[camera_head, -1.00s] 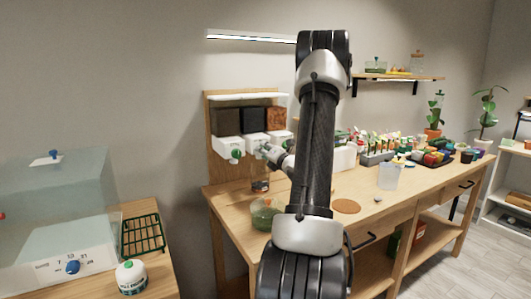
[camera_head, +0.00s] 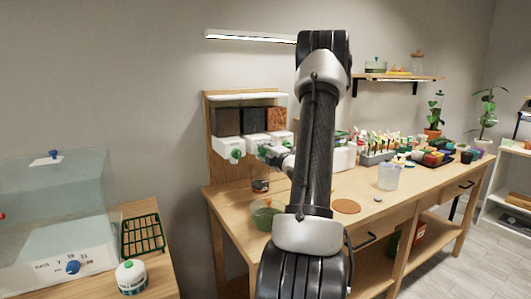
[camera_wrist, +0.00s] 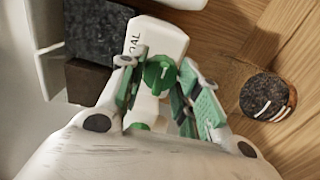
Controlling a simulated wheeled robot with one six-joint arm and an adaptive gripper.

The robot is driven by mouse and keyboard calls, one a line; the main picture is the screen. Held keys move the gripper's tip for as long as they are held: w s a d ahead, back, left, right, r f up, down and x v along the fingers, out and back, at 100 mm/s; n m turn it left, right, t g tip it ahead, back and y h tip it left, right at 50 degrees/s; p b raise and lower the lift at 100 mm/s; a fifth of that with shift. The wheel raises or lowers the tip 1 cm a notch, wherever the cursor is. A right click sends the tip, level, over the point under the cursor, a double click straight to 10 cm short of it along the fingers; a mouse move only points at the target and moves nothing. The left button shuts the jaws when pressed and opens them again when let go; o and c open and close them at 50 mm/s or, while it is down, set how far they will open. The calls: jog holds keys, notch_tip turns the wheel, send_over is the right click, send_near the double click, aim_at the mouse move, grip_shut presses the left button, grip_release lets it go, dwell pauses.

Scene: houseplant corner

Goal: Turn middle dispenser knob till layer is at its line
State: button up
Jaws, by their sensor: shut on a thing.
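The middle dispenser (camera_head: 255,139) is a white box under a bin of black material, on a wooden back panel. In the wrist view its white front (camera_wrist: 158,36) carries lettering ending in "OAL". Its green knob (camera_wrist: 160,75) sits between the green-padded fingers of my gripper (camera_wrist: 157,78), which is shut on it. In the head view my gripper (camera_head: 270,151) is at the middle dispenser's front. A small round glass jar (camera_wrist: 267,97) stands on the bench; it also shows in the head view (camera_head: 260,186). It holds dark material and has white marks on its side. I cannot tell which mark the layer reaches.
The left dispenser's green knob (camera_head: 236,154) is close beside. A greenish glass bowl (camera_head: 265,216) stands at the bench's front left.

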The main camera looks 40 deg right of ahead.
dwell(0.5)
jog(key=o, duration=1.1)
jog(key=shift+c, duration=0.2)
jog(key=shift+s, duration=0.1)
jog(key=v, duration=1.1)
jog(key=shift+s, duration=0.4)
jog(key=shift+a, duration=0.2)
